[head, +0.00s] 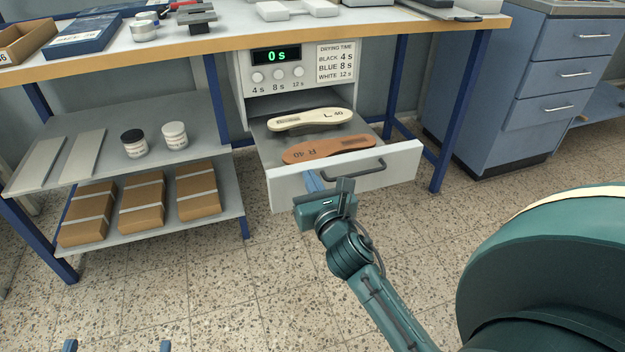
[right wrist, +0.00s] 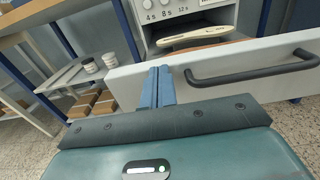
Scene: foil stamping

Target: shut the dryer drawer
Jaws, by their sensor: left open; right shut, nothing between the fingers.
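The dryer drawer (head: 390,176) is pulled out below the dryer (head: 291,76). Its white front has a dark bar handle (head: 352,170), which also shows in the right wrist view (right wrist: 250,74). A cream insole marked L 40 (head: 310,119) and a brown insole marked R 40 (head: 328,149) lie in the drawer. My right gripper (head: 313,182) is shut and empty at the drawer front, left of the handle. In the right wrist view its blue fingers (right wrist: 158,87) overlap the front panel; I cannot tell whether they touch it. My left gripper (head: 117,346) is open at the bottom edge, only its fingertips showing.
The workbench (head: 240,38) stands above the dryer, with blue legs on both sides. A shelf at left holds two jars (head: 153,137) and several brown boxes (head: 142,203). A blue cabinet (head: 500,110) stands at right. The floor before the drawer is clear.

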